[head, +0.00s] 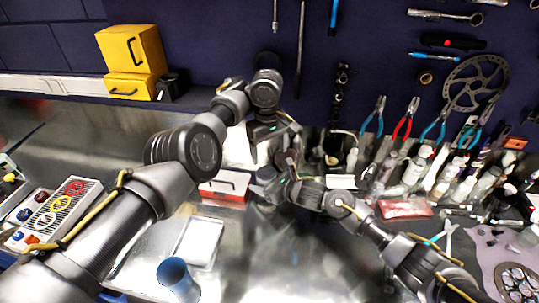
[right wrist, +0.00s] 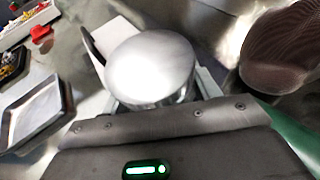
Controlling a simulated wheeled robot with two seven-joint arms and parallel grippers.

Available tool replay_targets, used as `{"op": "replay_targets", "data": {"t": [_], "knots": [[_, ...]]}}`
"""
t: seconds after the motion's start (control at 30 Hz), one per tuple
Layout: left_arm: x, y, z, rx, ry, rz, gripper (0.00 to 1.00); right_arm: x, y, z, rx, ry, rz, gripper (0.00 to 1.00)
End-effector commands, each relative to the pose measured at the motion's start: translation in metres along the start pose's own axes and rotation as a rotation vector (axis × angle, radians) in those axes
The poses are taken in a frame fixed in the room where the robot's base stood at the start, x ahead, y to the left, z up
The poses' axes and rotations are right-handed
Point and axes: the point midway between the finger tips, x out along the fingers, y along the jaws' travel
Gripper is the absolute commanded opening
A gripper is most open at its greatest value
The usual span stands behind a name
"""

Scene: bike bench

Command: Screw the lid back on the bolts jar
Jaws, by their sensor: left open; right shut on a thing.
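In the right wrist view a round, shiny metal-topped thing (right wrist: 150,66), seen from above, sits between the fingers of my right gripper (right wrist: 155,88). It looks like a lid, or a jar with its lid; I cannot tell which, as the lower part is hidden. In the head view my right gripper (head: 268,183) is shut on it at the middle of the bench, and the thing is hard to make out. My left gripper (head: 274,132) is open, just above and behind the right one. No separate bolts jar can be made out.
A red box (head: 225,187) lies left of my right gripper. A shallow tray (head: 200,243) and a blue cup (head: 177,280) stand nearer. Several bottles (head: 413,168) and pliers crowd the right. A yellow case (head: 132,50) stands back left. The front middle is clear.

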Motion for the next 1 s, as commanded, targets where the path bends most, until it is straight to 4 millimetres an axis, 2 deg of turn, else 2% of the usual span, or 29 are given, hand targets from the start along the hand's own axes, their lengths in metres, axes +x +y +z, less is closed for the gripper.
{"op": "replay_targets", "data": {"t": [0.1, 0.47, 1.0], "knots": [[0.0, -0.006, -0.005, -0.036, 0.025, -0.028, 0.75, 0.0, 0.0, 0.001, 0.0, -0.002, 0.0, 0.0], [0.004, -0.006, -0.005, -0.041, 0.025, -0.029, 0.75, 0.0, 0.0, 0.001, 0.0, -0.002, 0.0, 0.0], [0.07, -0.009, -0.007, -0.042, 0.025, -0.03, 0.75, 0.0, 0.0, 0.001, 0.0, -0.002, 0.0, 0.0]]}}
